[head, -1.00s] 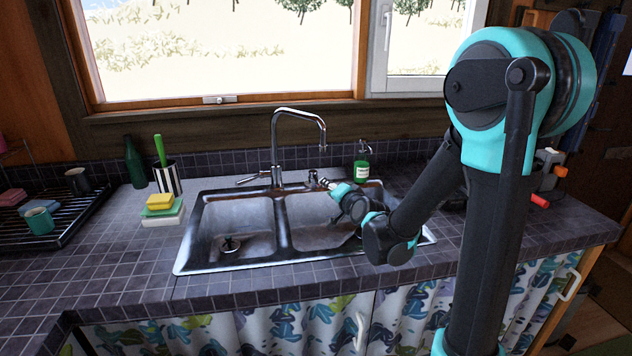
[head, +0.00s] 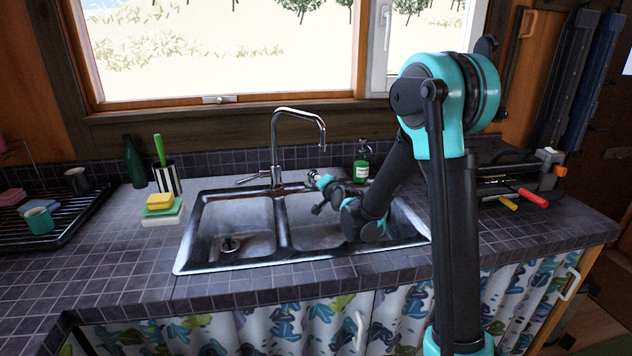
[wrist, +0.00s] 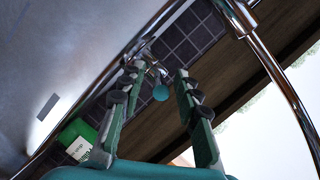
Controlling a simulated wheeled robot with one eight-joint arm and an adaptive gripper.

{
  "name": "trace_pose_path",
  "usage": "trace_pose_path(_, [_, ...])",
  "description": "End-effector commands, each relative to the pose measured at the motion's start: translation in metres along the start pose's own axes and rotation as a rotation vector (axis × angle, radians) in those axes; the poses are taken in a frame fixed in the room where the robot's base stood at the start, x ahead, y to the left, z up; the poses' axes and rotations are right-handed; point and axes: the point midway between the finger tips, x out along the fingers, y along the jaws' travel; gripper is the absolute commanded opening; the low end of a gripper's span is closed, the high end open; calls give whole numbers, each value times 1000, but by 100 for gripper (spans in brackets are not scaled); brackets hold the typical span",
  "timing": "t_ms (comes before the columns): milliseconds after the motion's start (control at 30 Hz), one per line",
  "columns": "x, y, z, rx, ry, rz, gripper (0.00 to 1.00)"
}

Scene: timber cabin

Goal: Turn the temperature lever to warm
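The chrome faucet (head: 277,150) stands behind the double sink, and its spout shows in the wrist view (wrist: 238,18). A short chrome fitting (head: 312,176) stands right of the faucet base; it looks like the temperature lever. A thin chrome handle (head: 248,179) sticks out to the left of the base. My gripper (head: 321,184) is right beside the short fitting. In the wrist view my gripper (wrist: 159,73) is open, its two fingers apart. The chrome fitting (wrist: 150,62) with a round teal-looking end shows between them. I cannot tell whether a finger touches it.
The sink (head: 235,218) lies below my arm. A green soap bottle (head: 361,163) stands close on the right. Left are yellow and green sponges (head: 160,203), a striped cup (head: 168,180) and a dish rack (head: 70,218). The window is behind.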

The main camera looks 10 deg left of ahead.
Motion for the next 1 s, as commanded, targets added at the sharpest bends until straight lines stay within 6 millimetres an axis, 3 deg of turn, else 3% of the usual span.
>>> trace_pose_path(67, [0, 0, 0, 0, 0, 0, 32])
trace_pose_path(333, [0, 0, 0, 0, 0, 0, 0])
trace_pose_path(1000, [1, 1, -3, -2, -10, -6, 0])
